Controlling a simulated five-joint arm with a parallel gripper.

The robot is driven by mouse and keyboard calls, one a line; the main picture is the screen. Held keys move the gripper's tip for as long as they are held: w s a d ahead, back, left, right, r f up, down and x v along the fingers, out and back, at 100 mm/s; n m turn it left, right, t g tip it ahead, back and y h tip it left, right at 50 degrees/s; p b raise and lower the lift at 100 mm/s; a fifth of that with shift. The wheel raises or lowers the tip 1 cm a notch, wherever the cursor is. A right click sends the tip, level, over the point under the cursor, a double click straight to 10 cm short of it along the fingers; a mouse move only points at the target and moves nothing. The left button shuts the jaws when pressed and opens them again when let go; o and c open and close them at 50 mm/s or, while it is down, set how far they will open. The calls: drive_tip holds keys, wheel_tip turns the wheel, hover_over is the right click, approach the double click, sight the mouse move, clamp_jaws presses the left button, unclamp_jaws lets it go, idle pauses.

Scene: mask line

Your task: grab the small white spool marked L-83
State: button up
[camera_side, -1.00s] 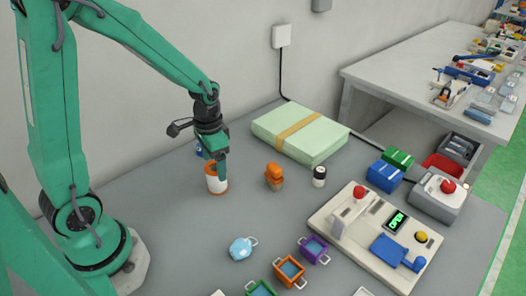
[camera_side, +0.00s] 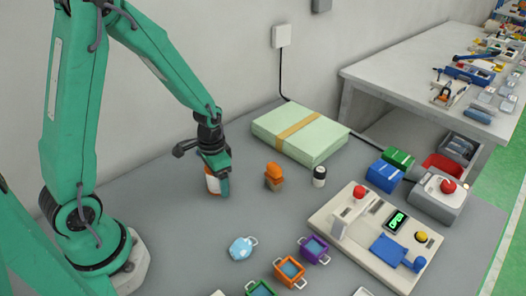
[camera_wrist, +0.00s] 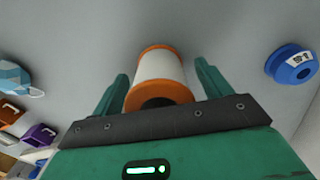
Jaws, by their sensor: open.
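A white spool with orange rims (camera_side: 212,184) stands on the grey table below my gripper (camera_side: 219,179). In the wrist view the spool (camera_wrist: 160,70) sits between the two green fingers of my gripper (camera_wrist: 160,86). The fingers are open, one on each side, with a gap visible on the left; contact on the right is unclear. No marking is readable on the spool, so I cannot tell if it is L-83. A blue spool (camera_wrist: 292,64) with a white label lies to the right in the wrist view, apart from my gripper. Its print is too small to read.
An orange object (camera_side: 273,177) and a small white jar with a dark cap (camera_side: 319,176) stand to the right. A pale green stack (camera_side: 300,135) lies behind them. A light blue mask (camera_side: 241,248) and small coloured trays (camera_side: 289,271) are in front. A control panel (camera_side: 380,240) is at right.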

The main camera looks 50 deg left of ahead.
drive_tip(key=shift+f, duration=0.4)
drive_tip(key=c, duration=1.1)
drive_tip(key=shift+c, duration=0.2)
drive_tip(key=shift+r, duration=0.15)
drive_tip(key=shift+r, duration=1.15)
drive_tip(key=shift+d+r, duration=0.2)
drive_tip(key=shift+r, duration=0.75)
drive_tip(key=s+d+r, duration=0.4)
drive_tip(key=d+r, duration=0.2)
drive_tip(key=d, duration=0.4)
drive_tip(key=shift+s+d+r, duration=0.15)
drive_tip(key=shift+s+r, duration=0.15)
drive_tip(key=shift+s, duration=0.1)
